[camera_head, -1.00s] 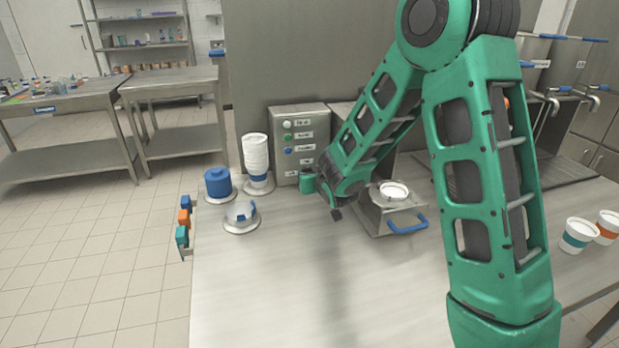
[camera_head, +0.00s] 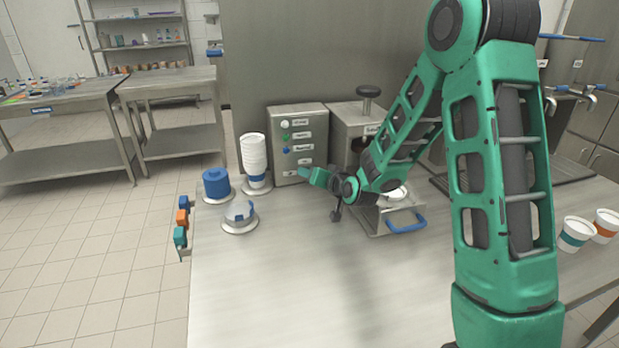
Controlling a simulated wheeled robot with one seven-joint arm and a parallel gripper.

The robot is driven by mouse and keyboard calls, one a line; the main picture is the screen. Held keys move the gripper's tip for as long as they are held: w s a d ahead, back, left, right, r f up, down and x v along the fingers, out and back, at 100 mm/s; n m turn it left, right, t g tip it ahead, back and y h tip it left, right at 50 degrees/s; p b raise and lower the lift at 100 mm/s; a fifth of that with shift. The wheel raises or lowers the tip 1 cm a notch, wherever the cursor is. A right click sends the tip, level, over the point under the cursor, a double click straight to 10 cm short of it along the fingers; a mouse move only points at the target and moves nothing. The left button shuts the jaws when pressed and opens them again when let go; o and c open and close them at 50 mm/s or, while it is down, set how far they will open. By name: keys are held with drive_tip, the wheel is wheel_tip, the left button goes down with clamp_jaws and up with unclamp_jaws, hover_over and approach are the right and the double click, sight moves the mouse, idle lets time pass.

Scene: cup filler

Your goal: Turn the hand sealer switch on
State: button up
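A grey metal control box (camera_head: 318,119) stands at the back of the table. Its front has a white button (camera_head: 285,125), a green button (camera_head: 285,137) and a blue button (camera_head: 287,150) beside labels too small to read. Lower on the front are small dark marks and labels; I cannot tell which control is the hand sealer switch. The sealer (camera_head: 345,117), with a black knob on top, stands right of the box, partly behind my arm. My gripper (camera_head: 308,174) is close to the lower right of the box front. Its fingers are too small to judge, and contact is unclear.
A tray with a blue handle (camera_head: 406,227) holds a white cup in front of the sealer. A cup stack (camera_head: 254,155), a blue container (camera_head: 216,184) and a small dispenser (camera_head: 240,214) stand left. Two cups (camera_head: 577,233) stand right. The front table is clear.

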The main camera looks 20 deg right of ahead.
drive_tip(key=shift+d, duration=0.1)
idle(0.4)
drive_tip(key=o, duration=1.1)
drive_tip(key=shift+c, duration=0.2)
drive_tip(key=v, duration=1)
drive_tip(key=shift+s+d, duration=0.15)
drive_tip(key=shift+s, duration=0.2)
